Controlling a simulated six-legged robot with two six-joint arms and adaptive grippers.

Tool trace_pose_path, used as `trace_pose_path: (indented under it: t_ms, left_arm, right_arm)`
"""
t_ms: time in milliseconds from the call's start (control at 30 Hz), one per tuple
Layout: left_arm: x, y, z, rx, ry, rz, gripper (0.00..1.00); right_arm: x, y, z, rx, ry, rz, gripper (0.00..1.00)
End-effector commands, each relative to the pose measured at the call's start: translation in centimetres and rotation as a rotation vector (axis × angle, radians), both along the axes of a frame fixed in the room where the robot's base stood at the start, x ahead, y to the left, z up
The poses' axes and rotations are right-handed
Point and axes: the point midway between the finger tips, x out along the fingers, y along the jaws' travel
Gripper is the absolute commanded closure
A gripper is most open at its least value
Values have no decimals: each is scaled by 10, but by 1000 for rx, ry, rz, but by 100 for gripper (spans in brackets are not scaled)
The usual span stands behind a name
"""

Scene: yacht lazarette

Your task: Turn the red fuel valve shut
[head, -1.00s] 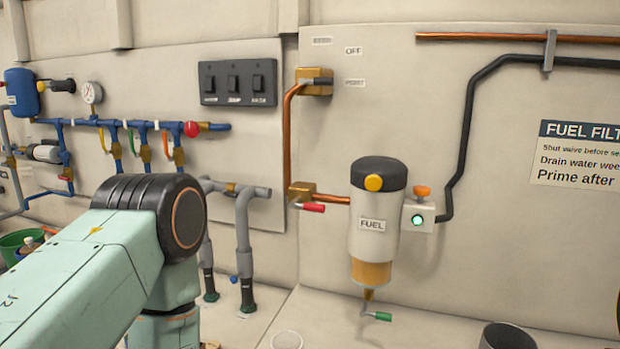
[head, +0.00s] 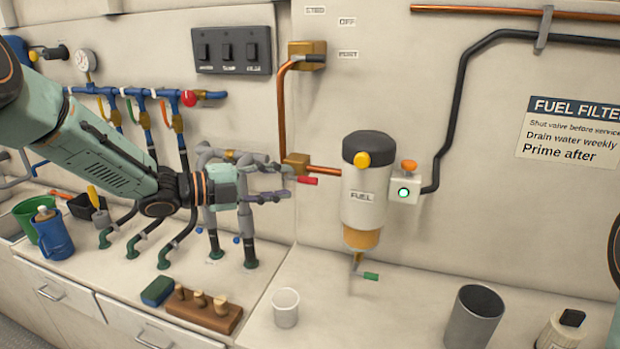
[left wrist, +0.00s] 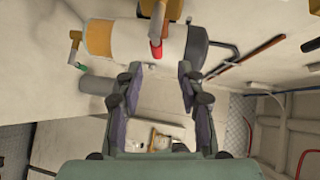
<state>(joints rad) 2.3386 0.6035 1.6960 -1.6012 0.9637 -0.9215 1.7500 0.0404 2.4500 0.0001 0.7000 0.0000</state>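The red fuel valve handle (head: 307,181) sticks out to the right from a brass valve body (head: 296,163), just below the copper pipe running to the fuel filter (head: 361,205). My left gripper (head: 284,181) comes in from the left, its fingertips spread just left of the handle. In the left wrist view, the red handle (left wrist: 156,50) lies ahead of the open fingers (left wrist: 158,72), roughly centred between them, with the filter behind. Nothing is between the fingers; I cannot tell whether they touch the handle.
A white cup (head: 286,308), a wooden block with pegs (head: 203,310) and a grey cylinder (head: 474,317) stand on the counter. Grey hoses (head: 243,215) stand behind my left wrist. A green-lit switch box (head: 404,190) sits right of the filter.

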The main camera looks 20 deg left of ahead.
Motion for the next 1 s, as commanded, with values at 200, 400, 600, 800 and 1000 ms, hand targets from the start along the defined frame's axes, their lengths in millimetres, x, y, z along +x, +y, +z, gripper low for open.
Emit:
trace_pose_path:
  t_ms: [200, 400, 600, 800, 1000]
  left_arm:
    - [18, -21, -7, 3, 6, -4, 62]
    - [36, -41, -10, 1, 6, -2, 62]
    - [47, -53, -12, -1, 6, -1, 62]
    - [49, -54, -12, -4, 6, 2, 62]
    - [49, -54, -12, -3, 6, 1, 67]
  right_arm:
    - [0, 0, 0, 0, 0, 1, 60]
    - [0, 0, 2, 0, 0, 1, 60]
    - [0, 0, 3, 0, 0, 0, 60]
    - [0, 0, 3, 0, 0, 0, 60]
    - [0, 0, 3, 0, 0, 1, 60]
